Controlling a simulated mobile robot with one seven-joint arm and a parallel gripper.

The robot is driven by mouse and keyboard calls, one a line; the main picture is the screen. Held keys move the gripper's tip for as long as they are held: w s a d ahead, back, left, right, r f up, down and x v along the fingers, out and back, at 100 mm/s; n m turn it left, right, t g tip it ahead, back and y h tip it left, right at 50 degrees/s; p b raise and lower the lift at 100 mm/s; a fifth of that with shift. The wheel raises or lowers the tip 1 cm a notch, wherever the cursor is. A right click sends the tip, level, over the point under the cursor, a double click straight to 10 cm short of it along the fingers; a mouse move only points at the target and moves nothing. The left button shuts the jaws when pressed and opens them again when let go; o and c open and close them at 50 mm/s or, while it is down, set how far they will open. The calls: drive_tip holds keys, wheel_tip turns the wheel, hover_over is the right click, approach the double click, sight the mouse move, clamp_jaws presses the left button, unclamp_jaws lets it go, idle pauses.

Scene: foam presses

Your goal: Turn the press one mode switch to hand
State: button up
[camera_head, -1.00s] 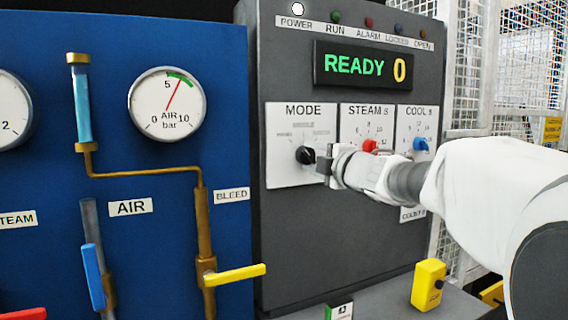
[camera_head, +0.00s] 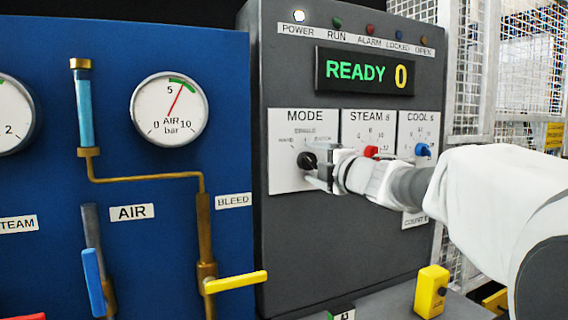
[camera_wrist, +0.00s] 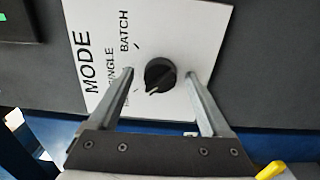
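The press one mode switch is a black round knob (camera_head: 307,160) on the white MODE plate (camera_head: 288,178). In the wrist view the knob (camera_wrist: 160,74) has a pale mark on its lower-left edge, which is toward the left and slightly up on the upright plate. The plate is seen sideways there, with SINGLE and BATCH readable; the hand label cannot be read. My gripper (camera_wrist: 160,76) is open, one finger on each side of the knob, with a visible gap on both sides. In the head view my gripper (camera_head: 320,172) is close in front of the knob.
The STEAM plate with a red knob (camera_head: 371,152) and the COOL plate with a blue knob (camera_head: 422,150) are to the right, near my arm. The display (camera_head: 364,72) reads READY 0. A yellow box (camera_head: 431,290) stands below. A blue gauge panel (camera_head: 150,45) is at left.

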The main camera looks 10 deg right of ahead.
drive_tip(key=p+v, duration=0.1)
drive_tip(key=v, duration=1.6)
drive_tip(key=shift+s, duration=0.2)
